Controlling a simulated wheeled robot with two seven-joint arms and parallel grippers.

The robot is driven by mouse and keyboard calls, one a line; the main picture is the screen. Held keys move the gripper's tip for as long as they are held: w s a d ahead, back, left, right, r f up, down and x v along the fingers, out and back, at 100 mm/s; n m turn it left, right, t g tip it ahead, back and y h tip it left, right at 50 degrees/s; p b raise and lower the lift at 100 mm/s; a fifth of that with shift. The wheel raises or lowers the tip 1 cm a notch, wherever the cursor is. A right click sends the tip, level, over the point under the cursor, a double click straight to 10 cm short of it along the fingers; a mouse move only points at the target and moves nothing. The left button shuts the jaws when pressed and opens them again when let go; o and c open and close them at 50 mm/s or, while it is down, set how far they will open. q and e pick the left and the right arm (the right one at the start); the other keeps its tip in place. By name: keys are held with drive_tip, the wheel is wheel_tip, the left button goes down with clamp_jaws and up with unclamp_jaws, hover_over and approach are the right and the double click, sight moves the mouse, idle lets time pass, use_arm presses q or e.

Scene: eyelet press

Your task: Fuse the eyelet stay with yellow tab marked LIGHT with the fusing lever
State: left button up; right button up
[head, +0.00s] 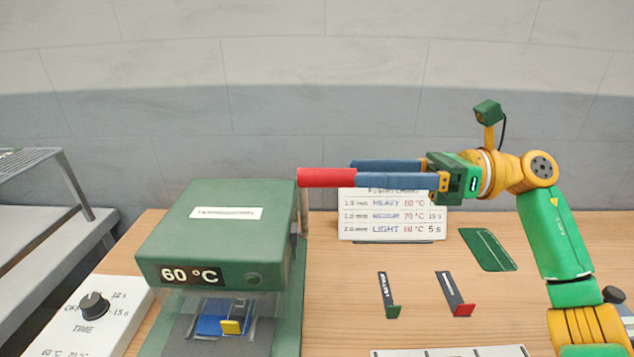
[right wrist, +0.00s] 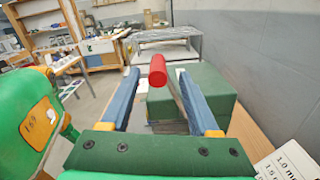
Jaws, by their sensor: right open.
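The green fusing press (head: 215,225) stands on the table at left, its display reading 60 °C. A stay with a yellow tab (head: 231,327) lies in the press's lower opening, by a blue part; any marking on it is unreadable. The red-handled fusing lever (head: 324,177) is up beside the press. My right gripper (head: 353,171) is open at the lever's handle, pointing left. My left gripper is not in view.
A chart (head: 390,216) lists HEAVY, MEDIUM and LIGHT, with LIGHT at 60 °C, 5 s. Stays with a green tab (head: 393,311) and a red tab (head: 463,309) lie right of the press. A TIME dial (head: 93,305) stands at left. A green plate (head: 488,250) lies at right.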

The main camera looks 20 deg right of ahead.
sight(307, 177)
drive_tip(key=p+x, duration=0.3)
drive_tip(key=x, duration=0.3)
drive_tip(key=shift+s+a+f, duration=0.15)
drive_tip(key=shift+a, duration=0.05)
drive_tip(key=shift+a+f, duration=0.1)
drive_tip(key=shift+a, duration=0.35)
drive_tip(key=shift+d, duration=0.1)
drive_tip(key=shift+c, duration=0.3)
clamp_jaws()
idle(0.4)
